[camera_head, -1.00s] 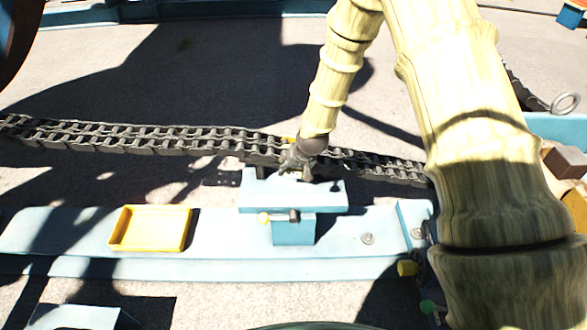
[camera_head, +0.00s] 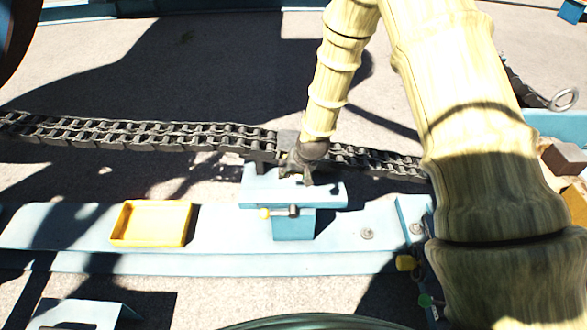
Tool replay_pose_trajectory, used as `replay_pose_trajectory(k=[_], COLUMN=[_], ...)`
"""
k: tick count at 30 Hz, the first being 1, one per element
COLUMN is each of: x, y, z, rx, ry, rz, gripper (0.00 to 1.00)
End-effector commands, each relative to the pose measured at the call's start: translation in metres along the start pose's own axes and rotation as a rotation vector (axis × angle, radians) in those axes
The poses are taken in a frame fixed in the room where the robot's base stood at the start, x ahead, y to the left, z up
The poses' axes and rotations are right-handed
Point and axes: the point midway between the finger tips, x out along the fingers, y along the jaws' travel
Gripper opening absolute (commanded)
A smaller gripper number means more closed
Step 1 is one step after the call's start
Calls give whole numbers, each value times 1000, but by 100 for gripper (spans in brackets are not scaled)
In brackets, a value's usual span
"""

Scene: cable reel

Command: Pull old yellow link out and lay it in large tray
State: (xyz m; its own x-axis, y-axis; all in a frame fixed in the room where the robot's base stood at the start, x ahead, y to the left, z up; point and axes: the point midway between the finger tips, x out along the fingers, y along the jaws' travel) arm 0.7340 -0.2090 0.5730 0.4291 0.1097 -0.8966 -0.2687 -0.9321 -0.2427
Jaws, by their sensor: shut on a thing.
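My gripper (camera_head: 295,171) points down at the chain just above the light blue stand. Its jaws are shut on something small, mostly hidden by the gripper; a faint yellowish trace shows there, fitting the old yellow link. The dark double-row chain (camera_head: 130,135) runs left to right behind the gripper. A grey block (camera_head: 287,141) shows in the chain line beside the gripper. A shallow yellow tray (camera_head: 188,224) lies empty on the light blue beam at left, apart from the gripper. I cannot tell whether it is the large tray.
The light blue stand (camera_head: 325,196) with a small clamp handle (camera_head: 280,213) rises from the beam (camera_head: 65,228) under the gripper. My arm covers the right side. Brown and orange blocks (camera_head: 564,160) and a metal ring (camera_head: 564,99) are at far right. The beam between tray and stand is clear.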

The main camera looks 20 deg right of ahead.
Motion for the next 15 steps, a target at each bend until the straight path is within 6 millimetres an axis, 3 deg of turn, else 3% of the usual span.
replay_pose_trajectory(k=[15], x=[-8], y=[0], z=[17], rx=[-1], ry=[0], rz=[0], gripper=[19])
